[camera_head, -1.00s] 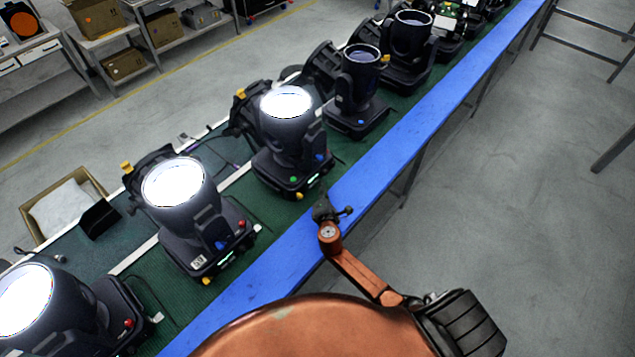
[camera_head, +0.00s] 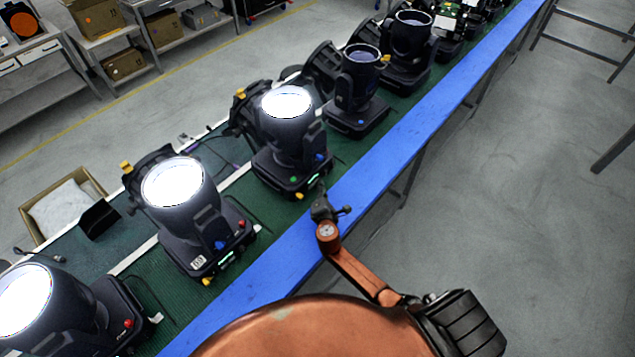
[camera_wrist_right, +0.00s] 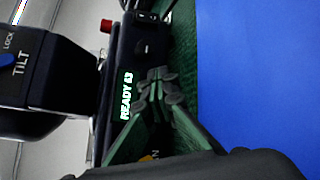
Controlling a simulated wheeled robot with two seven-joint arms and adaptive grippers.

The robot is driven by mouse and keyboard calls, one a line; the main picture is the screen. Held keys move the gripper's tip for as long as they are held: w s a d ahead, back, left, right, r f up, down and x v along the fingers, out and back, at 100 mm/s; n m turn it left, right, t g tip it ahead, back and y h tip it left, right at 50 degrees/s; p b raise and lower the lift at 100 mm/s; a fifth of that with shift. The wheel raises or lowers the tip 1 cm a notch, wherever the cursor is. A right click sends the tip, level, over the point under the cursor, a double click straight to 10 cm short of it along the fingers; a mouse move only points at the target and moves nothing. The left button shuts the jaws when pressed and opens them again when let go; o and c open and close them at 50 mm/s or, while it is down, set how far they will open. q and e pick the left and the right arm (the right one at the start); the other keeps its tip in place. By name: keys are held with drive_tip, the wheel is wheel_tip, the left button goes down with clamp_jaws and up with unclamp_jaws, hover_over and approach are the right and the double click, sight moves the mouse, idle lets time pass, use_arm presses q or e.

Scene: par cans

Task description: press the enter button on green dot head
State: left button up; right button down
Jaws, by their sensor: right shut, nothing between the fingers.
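The green dot head (camera_head: 287,135) is a black moving light with a lit white lens. It stands upright on the green strip of the bench, with a green dot (camera_head: 293,180) low on its base. Its small lit display (camera_head: 313,180) faces the blue edge. My right gripper (camera_head: 321,196) is shut and empty, close in front of that base. In the right wrist view the closed fingertips (camera_wrist_right: 158,74) are beside a display reading READY 63 (camera_wrist_right: 126,96). The fingers cover part of the panel; I cannot make out the enter button or whether they touch it. My left gripper is out of view.
Another lit head (camera_head: 175,190) stands nearer on the left, and several more line the bench. A blue strip (camera_head: 375,165) runs along the bench's near side. A red knob (camera_wrist_right: 106,25) shows in the wrist view. The floor right of the bench is mostly clear.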

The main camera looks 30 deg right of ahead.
sight(334, 201)
drive_tip(key=shift+s, duration=0.1)
drive_tip(key=shift+s+d, duration=0.25)
drive_tip(key=shift+s, duration=0.35)
drive_tip(key=shift+s+d, duration=0.35)
drive_tip(key=shift+s, duration=0.4)
drive_tip(key=shift+s+d, duration=0.3)
drive_tip(key=shift+s, duration=0.5)
drive_tip(key=shift+s+d, duration=0.35)
drive_tip(key=shift+s, duration=0.4)
